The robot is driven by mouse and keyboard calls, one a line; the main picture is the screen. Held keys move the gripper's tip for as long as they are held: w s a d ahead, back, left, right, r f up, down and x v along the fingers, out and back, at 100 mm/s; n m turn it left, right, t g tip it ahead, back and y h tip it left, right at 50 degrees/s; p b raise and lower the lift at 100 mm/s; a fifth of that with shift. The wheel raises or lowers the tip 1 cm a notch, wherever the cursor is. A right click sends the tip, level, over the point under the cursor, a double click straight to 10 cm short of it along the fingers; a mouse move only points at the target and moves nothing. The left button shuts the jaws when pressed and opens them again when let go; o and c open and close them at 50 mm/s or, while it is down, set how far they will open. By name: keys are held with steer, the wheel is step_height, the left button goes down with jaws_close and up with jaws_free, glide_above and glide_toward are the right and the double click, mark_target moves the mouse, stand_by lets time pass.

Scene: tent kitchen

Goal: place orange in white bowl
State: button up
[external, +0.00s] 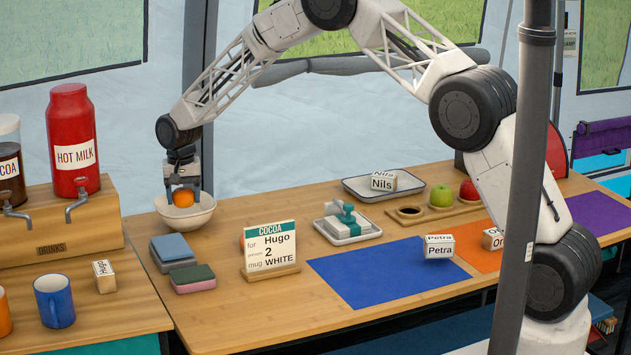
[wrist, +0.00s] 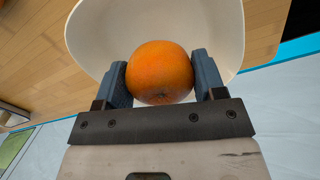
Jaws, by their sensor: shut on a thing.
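The orange (external: 183,197) is between the fingers of my gripper (external: 183,192), at the white bowl at the left of the table. The white bowl (external: 197,218) stands upright on the wooden table. In the wrist view, the orange (wrist: 160,72) is pinched by the two blue-grey fingers of my gripper (wrist: 161,80), with the white bowl (wrist: 95,35) behind it. The orange is over the bowl opening; whether it touches the bowl's inside cannot be told.
Blue and grey sponges (external: 173,250) and a green and pink one (external: 193,278) lie in front of the bowl. A cocoa sign (external: 271,246) stands to the right. The drinks stand (external: 60,235) with a red hot milk container (external: 72,140) is at the left.

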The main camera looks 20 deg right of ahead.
mark_target(183, 189)
steer(key=shift+f, duration=0.1)
steer(key=shift+f, duration=1.85)
steer(key=shift+f, duration=0.15)
steer(key=o, duration=0.7)
steer(key=shift+o, duration=0.2)
step_height(183, 189, up, 12)
steer(key=shift+r, duration=0.2)
